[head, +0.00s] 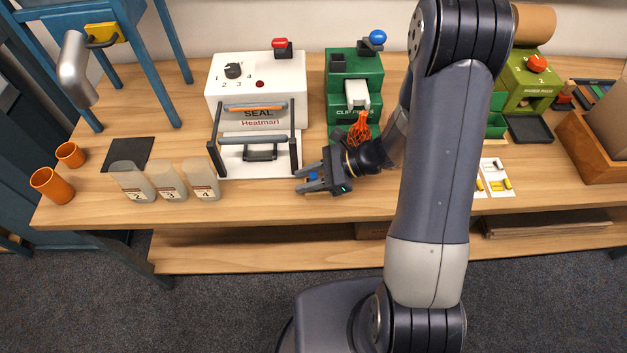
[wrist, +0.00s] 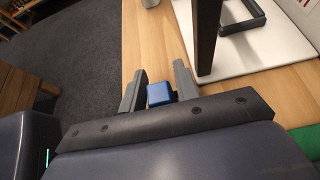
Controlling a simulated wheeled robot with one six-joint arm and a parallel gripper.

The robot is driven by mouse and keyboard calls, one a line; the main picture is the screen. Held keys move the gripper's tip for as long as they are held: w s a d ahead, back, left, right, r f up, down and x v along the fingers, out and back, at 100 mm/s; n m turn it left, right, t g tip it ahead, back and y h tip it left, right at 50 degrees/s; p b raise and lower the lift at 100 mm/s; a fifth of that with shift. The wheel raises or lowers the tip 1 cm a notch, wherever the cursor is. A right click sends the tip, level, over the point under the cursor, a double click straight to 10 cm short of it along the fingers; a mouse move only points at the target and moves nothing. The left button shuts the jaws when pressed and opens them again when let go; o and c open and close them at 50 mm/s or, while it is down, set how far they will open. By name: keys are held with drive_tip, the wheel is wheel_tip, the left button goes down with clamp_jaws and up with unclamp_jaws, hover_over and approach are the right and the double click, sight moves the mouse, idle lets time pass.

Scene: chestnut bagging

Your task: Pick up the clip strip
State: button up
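A small blue block (wrist: 159,94) shows between the two fingers of my gripper in the wrist view. It may be the clip strip, but I cannot tell for sure. Narrow gaps seem to separate it from the fingers. In the head view a bit of blue (head: 313,176) shows at the fingers, low over the table. My gripper (head: 308,179) is open, its fingers pointing left, in front of the sealer. It also shows in the wrist view (wrist: 159,68). The green clip press (head: 342,88) stands behind my gripper, with an orange net (head: 359,130) hanging at its front.
The white sealer (head: 257,90) stands just behind my fingers. White cards (head: 497,177) with yellow pieces lie right of my arm. The table's front edge (head: 260,219) is close.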

clamp_jaws()
